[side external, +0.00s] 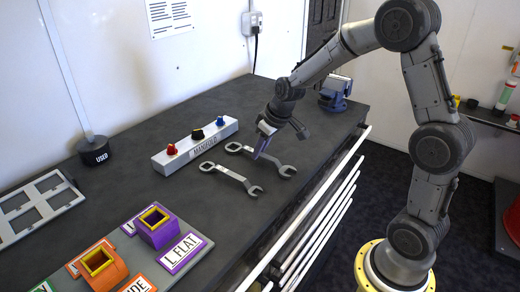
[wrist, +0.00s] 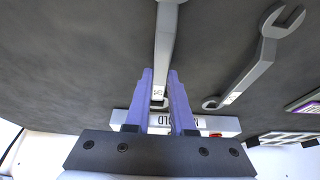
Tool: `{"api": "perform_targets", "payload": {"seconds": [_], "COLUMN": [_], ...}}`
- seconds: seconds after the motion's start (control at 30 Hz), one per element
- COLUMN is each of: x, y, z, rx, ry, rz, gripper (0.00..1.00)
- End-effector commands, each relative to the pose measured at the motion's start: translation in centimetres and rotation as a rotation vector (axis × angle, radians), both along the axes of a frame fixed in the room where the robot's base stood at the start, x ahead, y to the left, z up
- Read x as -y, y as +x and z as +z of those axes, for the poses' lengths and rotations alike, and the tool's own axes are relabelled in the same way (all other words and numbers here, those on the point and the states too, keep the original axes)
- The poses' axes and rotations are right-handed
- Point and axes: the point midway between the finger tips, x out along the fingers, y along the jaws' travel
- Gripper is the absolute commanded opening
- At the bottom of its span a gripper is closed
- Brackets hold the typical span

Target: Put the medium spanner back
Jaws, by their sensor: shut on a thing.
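Two grey open-ended spanners lie on the dark bench in front of the manifold block. The farther spanner (side external: 241,150) is under my gripper (side external: 263,149). In the wrist view the same spanner (wrist: 166,40) runs between the purple fingers of my gripper (wrist: 163,82), which is shut on its handle. In the side view it looks flat on the bench or very close to it. The nearer spanner (side external: 231,175) lies apart, to the left; it also shows in the wrist view (wrist: 262,52). The small handle labels are too small to read, so I cannot tell which is the medium one.
The white manifold block (side external: 196,147) with red, black and blue knobs stands behind the spanners. Purple (side external: 156,228) and orange (side external: 102,266) sockets stand at the front left. A grey frame (side external: 38,205) and a black USED pot (side external: 94,151) are at left. A blue vice (side external: 335,93) stands at the back.

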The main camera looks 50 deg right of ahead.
Motion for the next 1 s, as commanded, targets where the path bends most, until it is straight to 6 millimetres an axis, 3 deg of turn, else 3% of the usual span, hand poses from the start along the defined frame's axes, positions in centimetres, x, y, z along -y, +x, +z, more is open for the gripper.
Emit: {"api": "perform_targets", "payload": {"seconds": [0.23,0.27,0.4,0.77,1.0], "x": [0.0,0.0,0.0,0.0,0.1], "y": [0.0,0.0,0.0,0.0,-1.3], "z": [-0.3,-0.3,-0.3,0.2,3.6], "rx": [0.001,-0.001,0.000,0.002,0.006], "ry": [0.000,0.001,0.000,0.000,-0.001], "rz": [-0.001,-0.001,-0.001,0.000,-0.001], "gripper": [0.00,0.27,0.52,0.52,0.52]}}
